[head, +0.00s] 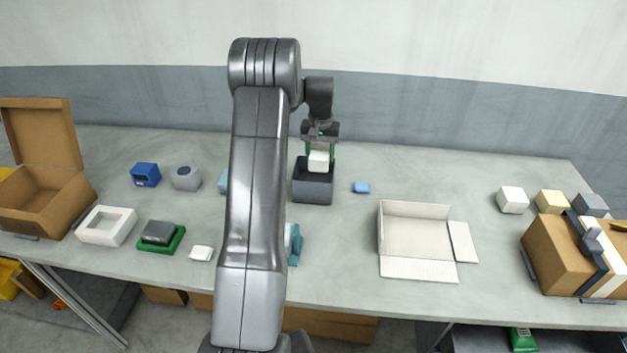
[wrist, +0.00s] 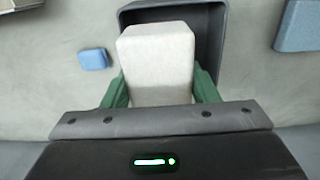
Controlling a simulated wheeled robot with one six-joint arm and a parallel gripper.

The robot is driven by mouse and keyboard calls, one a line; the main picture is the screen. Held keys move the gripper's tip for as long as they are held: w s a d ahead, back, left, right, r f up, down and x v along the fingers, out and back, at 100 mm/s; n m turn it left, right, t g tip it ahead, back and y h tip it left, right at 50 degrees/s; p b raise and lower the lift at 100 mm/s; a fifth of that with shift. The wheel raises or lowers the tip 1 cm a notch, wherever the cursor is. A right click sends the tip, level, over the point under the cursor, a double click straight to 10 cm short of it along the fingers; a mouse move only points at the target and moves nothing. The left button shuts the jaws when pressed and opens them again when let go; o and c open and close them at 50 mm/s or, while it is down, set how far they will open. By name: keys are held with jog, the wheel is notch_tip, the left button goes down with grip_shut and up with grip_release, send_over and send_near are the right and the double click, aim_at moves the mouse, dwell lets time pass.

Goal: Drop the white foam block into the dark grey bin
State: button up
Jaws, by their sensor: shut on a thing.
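The white foam block (wrist: 158,62) is between the green fingers of my gripper (wrist: 158,92) in the wrist view. In the head view the block (head: 319,161) hangs below my gripper (head: 320,150), over the dark grey bin (head: 312,190). The bin also shows behind the block in the wrist view (wrist: 213,22). My gripper is shut on the block. The block hides much of the bin's opening, and I cannot tell how far its lower end reaches into it.
A small blue block (head: 361,187) lies right of the bin. An open white carton (head: 415,268) is further right and nearer. A light blue thing (head: 223,181) stands left of the bin, partly behind my arm. An open brown box (head: 45,195) is far left.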

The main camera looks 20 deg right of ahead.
notch_tip(320, 180, down, 4)
jog(key=shift+f+b, duration=0.15)
jog(key=shift+b, duration=0.9)
jog(key=o, duration=0.9)
jog(key=shift+o, duration=0.7)
jog(key=shift+w+a, duration=0.15)
jog(key=shift+d+r, duration=0.2)
jog(key=shift+r, duration=0.15)
jog(key=r, duration=0.4)
jog(key=r+b, duration=0.1)
jog(key=r, duration=0.3)
jog(key=r+b, duration=0.1)
jog(key=r, duration=0.4)
jog(key=shift+a+r, duration=0.1)
jog(key=shift+a, duration=0.2)
